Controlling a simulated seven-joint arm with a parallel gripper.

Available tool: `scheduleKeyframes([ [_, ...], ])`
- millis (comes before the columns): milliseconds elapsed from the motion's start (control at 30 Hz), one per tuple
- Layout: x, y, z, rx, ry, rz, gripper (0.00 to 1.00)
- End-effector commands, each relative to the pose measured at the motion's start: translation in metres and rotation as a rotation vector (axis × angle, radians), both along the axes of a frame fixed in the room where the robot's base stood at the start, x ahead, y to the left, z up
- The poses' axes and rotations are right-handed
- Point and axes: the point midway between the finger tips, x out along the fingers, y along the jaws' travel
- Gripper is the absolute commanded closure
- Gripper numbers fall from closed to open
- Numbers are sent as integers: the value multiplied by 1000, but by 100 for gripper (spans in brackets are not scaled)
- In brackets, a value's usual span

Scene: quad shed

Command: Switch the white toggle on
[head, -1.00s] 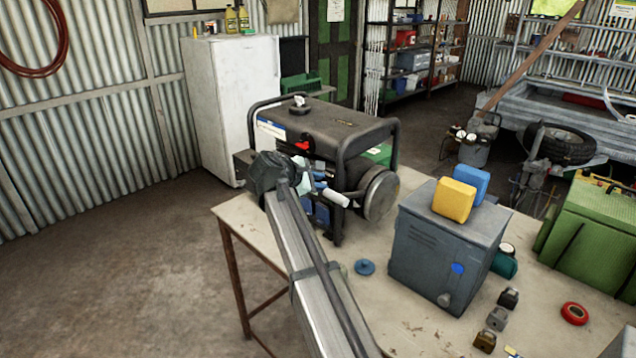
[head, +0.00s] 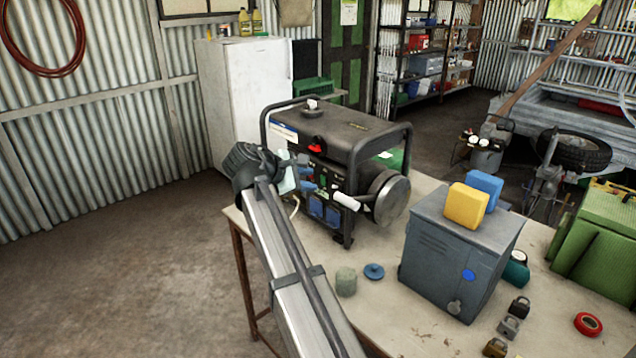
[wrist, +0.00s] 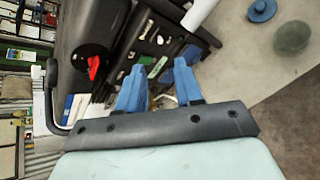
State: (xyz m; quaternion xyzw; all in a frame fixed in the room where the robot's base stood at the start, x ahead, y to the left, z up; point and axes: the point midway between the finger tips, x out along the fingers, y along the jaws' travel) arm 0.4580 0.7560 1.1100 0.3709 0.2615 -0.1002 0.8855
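A dark generator (head: 345,135) stands on the table, its front control panel (head: 325,195) facing my gripper. The panel also shows in the wrist view (wrist: 160,42), with several small pale and green parts.
A white handle (head: 345,201) sticks out from the generator, right of my gripper. A red knob (head: 316,148) sits above the panel. A grey-green lump (head: 346,281), a blue disc (head: 374,271) and a grey metal box (head: 460,255) stand to the right on the table.

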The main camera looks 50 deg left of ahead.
Motion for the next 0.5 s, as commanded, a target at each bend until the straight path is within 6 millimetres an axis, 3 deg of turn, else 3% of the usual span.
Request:
scheduleKeyframes([
  [200, -23, 0, 15, 0, -1, 1, 64],
  [500, -31, 0, 20, 0, -1, 1, 64],
])
